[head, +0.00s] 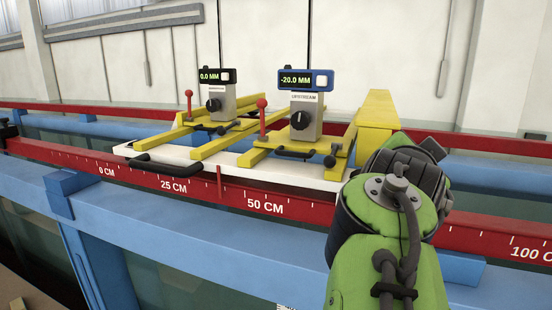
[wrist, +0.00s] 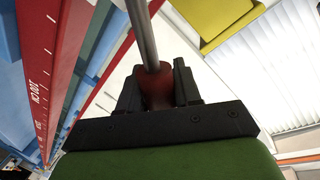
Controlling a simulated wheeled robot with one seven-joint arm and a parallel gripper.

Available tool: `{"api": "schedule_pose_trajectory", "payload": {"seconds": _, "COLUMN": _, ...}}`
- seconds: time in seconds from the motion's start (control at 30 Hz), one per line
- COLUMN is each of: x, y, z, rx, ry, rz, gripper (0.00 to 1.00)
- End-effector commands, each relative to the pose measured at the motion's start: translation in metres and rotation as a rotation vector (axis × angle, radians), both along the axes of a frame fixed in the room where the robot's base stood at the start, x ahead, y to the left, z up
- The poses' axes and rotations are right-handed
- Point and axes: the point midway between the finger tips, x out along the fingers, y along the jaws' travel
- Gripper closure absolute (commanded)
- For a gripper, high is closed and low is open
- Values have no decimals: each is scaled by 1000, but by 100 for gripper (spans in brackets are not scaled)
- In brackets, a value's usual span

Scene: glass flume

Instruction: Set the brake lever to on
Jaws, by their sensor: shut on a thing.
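My gripper (wrist: 158,98) is shut on a dark red knob (wrist: 156,84) in the wrist view, with a black jaw on each side of it. A grey metal rod (wrist: 145,35) runs from this knob to the top of the picture, so I hold a lever by its knob. No brake label or on mark is readable. In the head view my green and black arm covers the gripper and the held lever. Two other red-knobbed levers show there, one at the left (head: 188,94) and one near the middle (head: 262,104), both upright and untouched.
A white carriage (head: 330,184) with yellow beams rides on the red scaled rails (head: 330,213). Its displays read 0.0 MM (head: 212,76) and -20.0 MM (head: 300,79). A black handle (head: 160,167) juts from its front left. A yellow block (head: 376,120) stands beside my arm.

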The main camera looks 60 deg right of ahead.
Motion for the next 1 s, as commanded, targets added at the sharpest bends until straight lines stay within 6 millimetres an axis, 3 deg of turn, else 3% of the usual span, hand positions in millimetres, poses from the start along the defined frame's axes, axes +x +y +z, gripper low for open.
{"api": "schedule_pose_trajectory", "payload": {"seconds": 0.03, "x": -2, "y": -1, "z": -9, "rx": 11, "ry": -42, "rz": 3, "gripper": 100}}
{"api": "schedule_pose_trajectory", "payload": {"seconds": 0.5, "x": -20, "y": -5, "z": -32, "rx": 88, "ry": -367, "rz": 2, "gripper": 100}}
{"api": "schedule_pose_trajectory", "payload": {"seconds": 1.0, "x": -23, "y": -6, "z": -38, "rx": 113, "ry": -462, "rz": 1, "gripper": 100}}
